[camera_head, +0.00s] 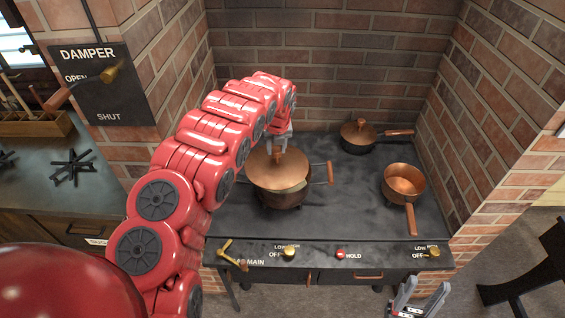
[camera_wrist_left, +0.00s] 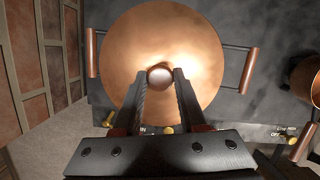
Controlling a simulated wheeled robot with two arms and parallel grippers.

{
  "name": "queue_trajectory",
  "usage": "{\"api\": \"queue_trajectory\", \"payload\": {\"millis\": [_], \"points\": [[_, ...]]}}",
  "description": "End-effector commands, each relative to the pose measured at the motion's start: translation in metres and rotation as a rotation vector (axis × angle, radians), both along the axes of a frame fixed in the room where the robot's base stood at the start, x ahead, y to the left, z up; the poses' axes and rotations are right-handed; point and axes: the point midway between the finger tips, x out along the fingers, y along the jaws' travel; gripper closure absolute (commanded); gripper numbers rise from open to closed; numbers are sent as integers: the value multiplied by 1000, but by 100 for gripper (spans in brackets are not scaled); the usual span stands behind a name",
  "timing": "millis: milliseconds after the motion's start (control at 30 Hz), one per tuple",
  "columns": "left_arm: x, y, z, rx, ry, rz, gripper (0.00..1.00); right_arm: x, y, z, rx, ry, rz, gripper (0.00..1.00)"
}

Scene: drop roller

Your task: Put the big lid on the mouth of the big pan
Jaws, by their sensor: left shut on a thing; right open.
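The big copper lid (camera_head: 262,172) is over the big pan (camera_head: 285,201), with its round knob up. My left gripper (camera_head: 279,151) is shut on that knob; in the left wrist view its two fingers (camera_wrist_left: 160,80) close on the knob from either side. The lid (camera_wrist_left: 190,35) hides most of the pan's mouth in both views. In the head view a light strip of the pan's inside shows at the front right, so the lid looks off-centre or tilted. Whether it touches the rim cannot be told. My right gripper (camera_head: 418,298) is open and empty at the bottom right.
A small open copper saucepan (camera_head: 403,182) stands on the right of the dark stove top (camera_head: 340,215). A small lidded pan (camera_head: 362,136) stands at the back. Brick walls close in the back and sides. Control knobs (camera_head: 289,253) line the front.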

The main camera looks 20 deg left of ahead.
Motion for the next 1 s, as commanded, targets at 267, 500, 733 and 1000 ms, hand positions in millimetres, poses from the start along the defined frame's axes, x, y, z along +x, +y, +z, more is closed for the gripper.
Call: {"api": "queue_trajectory", "payload": {"millis": [267, 500, 733, 1000], "points": [[15, -15, -1, -4, 1, -4, 100, 0, 0, 5, 0, -1, 0, 50], [18, -16, -2, -1, 2, 1, 100, 0, 0, 7, 0, -1, 0, 50], [18, -17, -29, -3, 1, -1, 100, 0, 0, 17, 0, -1, 0, 50], [17, -15, -36, 0, 3, 1, 100, 0, 0, 17, 0, -1, 0, 50]]}}
